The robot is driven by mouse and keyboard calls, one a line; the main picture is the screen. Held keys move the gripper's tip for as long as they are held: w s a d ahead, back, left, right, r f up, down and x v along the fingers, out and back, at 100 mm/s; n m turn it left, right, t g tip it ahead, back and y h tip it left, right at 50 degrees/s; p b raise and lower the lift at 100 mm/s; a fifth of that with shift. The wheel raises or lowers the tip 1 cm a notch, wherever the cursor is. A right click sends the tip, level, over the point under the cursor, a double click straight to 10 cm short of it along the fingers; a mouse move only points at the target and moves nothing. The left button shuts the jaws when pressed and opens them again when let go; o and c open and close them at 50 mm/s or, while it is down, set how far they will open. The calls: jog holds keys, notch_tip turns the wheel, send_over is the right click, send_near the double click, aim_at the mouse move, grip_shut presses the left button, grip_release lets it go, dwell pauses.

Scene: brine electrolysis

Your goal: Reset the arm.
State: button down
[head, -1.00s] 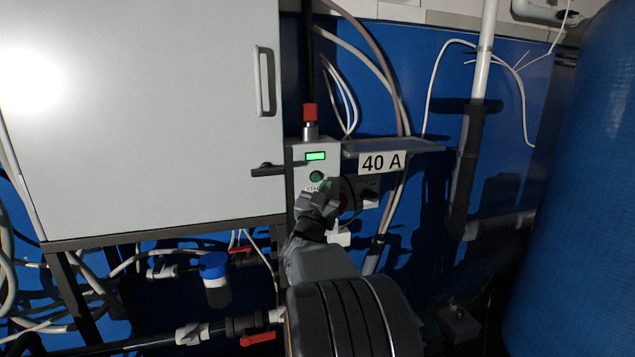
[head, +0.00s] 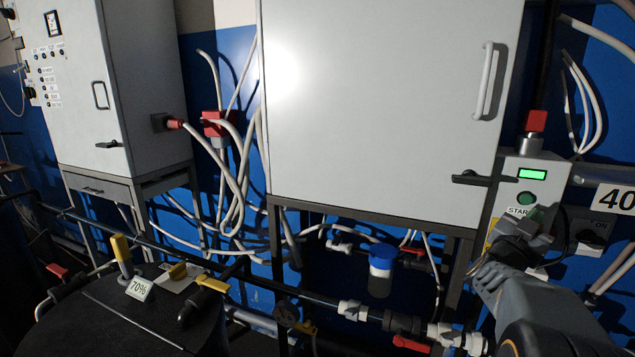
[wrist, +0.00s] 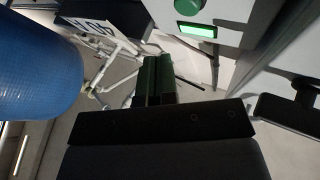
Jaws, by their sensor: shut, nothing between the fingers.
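My gripper (head: 520,238) is at the right side of the head view, just below the START label of a grey control box (head: 552,172). Its fingers look shut and empty in the wrist view (wrist: 158,78). The box has a green button (head: 526,198), a lit green display (head: 532,174) and a red lamp (head: 536,121) on top. The green button (wrist: 190,6) and lit display (wrist: 197,31) also show at the top of the wrist view. I cannot tell whether the gripper touches the box.
A large grey cabinet (head: 380,110) stands left of the box, its black handle (head: 478,178) projecting close by. Another cabinet (head: 125,80) is far left. A black tank (head: 130,320) with yellow-handled valves stands lower left. A blue tank (wrist: 35,60) shows in the wrist view.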

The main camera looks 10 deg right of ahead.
jog(key=w+a+f+n+t+y, duration=0.2)
jog(key=w+a+f+n+y, duration=0.15)
jog(key=f+y, duration=0.6)
jog(key=s+a+f+n+g+y+p, duration=0.2)
jog(key=a+f+n+g+y, duration=0.4)
jog(key=a, duration=0.7)
jog(key=s+a+n+g+y+p, duration=0.1)
jog(key=s+a+n+y, duration=0.1)
jog(key=s+a, duration=0.5)
jog(key=s+a+f+n+g+y+p, duration=0.1)
jog(key=s+a+n+y+p, duration=0.1)
jog(key=s+a, duration=0.4)
jog(key=a+n+y, duration=0.1)
jog(key=a+n, duration=0.1)
jog(key=a, duration=0.3)
jog(key=shift+s+a+f+g, duration=0.15)
jog(key=shift+s+f+g, duration=0.1)
jog(key=shift+s+g, duration=0.15)
